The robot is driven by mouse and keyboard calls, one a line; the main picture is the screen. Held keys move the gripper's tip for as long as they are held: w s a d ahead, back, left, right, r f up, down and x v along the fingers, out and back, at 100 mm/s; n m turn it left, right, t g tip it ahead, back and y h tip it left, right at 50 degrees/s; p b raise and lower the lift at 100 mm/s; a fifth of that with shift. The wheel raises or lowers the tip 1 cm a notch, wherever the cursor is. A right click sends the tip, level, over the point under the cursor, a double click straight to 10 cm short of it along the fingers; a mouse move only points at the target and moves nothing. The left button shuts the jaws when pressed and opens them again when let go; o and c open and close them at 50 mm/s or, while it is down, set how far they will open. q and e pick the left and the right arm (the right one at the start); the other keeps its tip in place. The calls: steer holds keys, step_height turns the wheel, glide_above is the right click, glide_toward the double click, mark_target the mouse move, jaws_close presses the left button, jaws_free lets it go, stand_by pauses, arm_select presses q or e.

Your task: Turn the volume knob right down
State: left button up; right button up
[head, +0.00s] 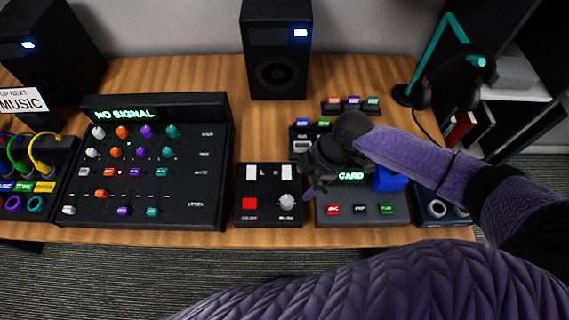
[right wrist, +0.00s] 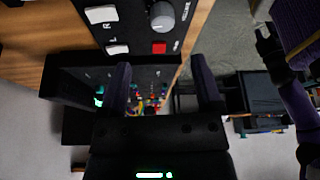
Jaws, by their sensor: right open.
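A small black panel (head: 241,211) marked L and R sits near the table's front edge. It carries a light grey round knob (head: 286,201) with small, hard-to-read lettering beneath, a red button (head: 249,203) and two white switches. My right gripper (head: 318,178) is above and right of the knob, apart from it. In the right wrist view the knob (right wrist: 162,15) shows at the top, beyond the open, empty fingers (right wrist: 160,66). My left gripper is not in view.
A mixer (head: 226,150) showing NO SIGNAL stands left of the panel. A CARD box (head: 340,212) with several buttons is right, partly hidden by my arm. A speaker (head: 277,60) stands behind; headphones hang on a teal stand (head: 437,58).

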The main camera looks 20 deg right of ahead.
mark_target(288, 200)
steer(key=b+x, duration=0.3)
steer(key=x, duration=0.6)
steer(key=shift+s+a+f+b, duration=0.15)
steer(key=shift+f+b, duration=0.2)
jaws_close()
